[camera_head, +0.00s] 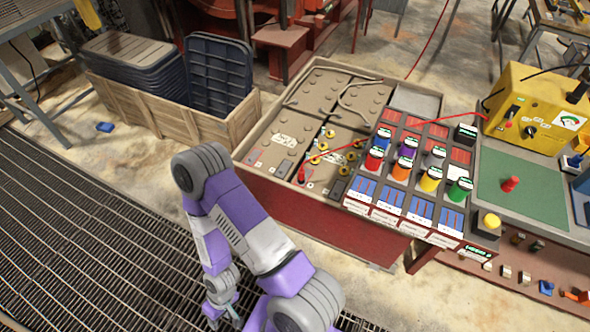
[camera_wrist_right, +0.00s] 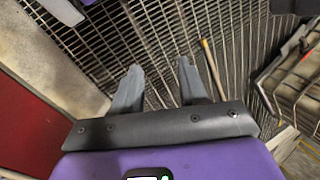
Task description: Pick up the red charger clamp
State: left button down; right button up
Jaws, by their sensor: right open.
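The red charger clamp (camera_head: 302,174) appears to be the small red piece on the near left part of the battery tray (camera_head: 262,210). A thin red cable runs from it over the coloured jars to the yellow charger box (camera_head: 535,105). My right gripper (camera_head: 222,312) hangs low over the floor grating, left of the bench and well apart from the clamp. In the right wrist view my right gripper (camera_wrist_right: 159,68) has its two grey fingers apart, with nothing between them. The clamp is not seen in that view. My left gripper is not in view.
Several coloured-lidded jars (camera_head: 404,165) stand right of the batteries. A green mat (camera_head: 525,190) with a red piece (camera_head: 510,184) lies farther right. A wooden crate (camera_head: 165,112) with dark bins stands at back left. The floor grating (camera_head: 80,230) at left is mostly clear.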

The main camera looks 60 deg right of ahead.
aim_at(301, 178)
jog(key=z, duration=0.9)
jog(key=i, duration=1)
jog(key=z, duration=1.15)
jog(key=i, duration=0.55)
jog(key=u, duration=0.1)
